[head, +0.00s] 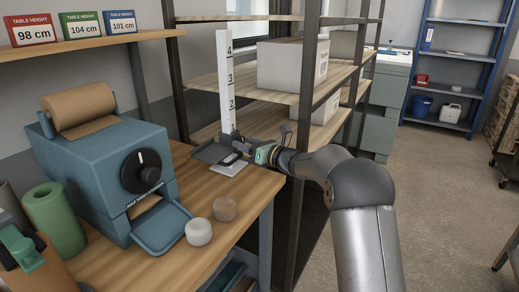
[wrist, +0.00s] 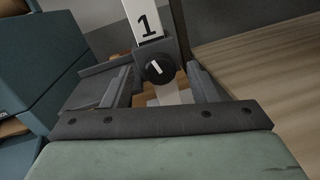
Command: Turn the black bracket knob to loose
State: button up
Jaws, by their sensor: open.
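The black bracket knob (wrist: 157,69), round with a white pointer line, faces me in the wrist view. It sits on a dark bracket at the foot of a white upright scale (wrist: 147,20) marked 1. My gripper (wrist: 163,78) is open, with one finger on each side of the knob and a visible gap to both. I cannot tell whether the fingertips reach past the knob's face. In the head view my gripper (head: 243,147) is at the bracket's dark plate (head: 210,152), and the arm hides the knob. The scale (head: 226,90) rises behind, numbered up to 4.
A blue dispenser (head: 90,160) with a black dial stands left on the wooden bench (head: 185,230). Two small round pieces (head: 198,232) lie near the bench edge. A shelf rack (head: 290,85) with grey boxes stands close behind and right of the scale.

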jog(key=b+v, duration=0.1)
jog(key=v, duration=1.6)
jog(key=shift+d, duration=0.1)
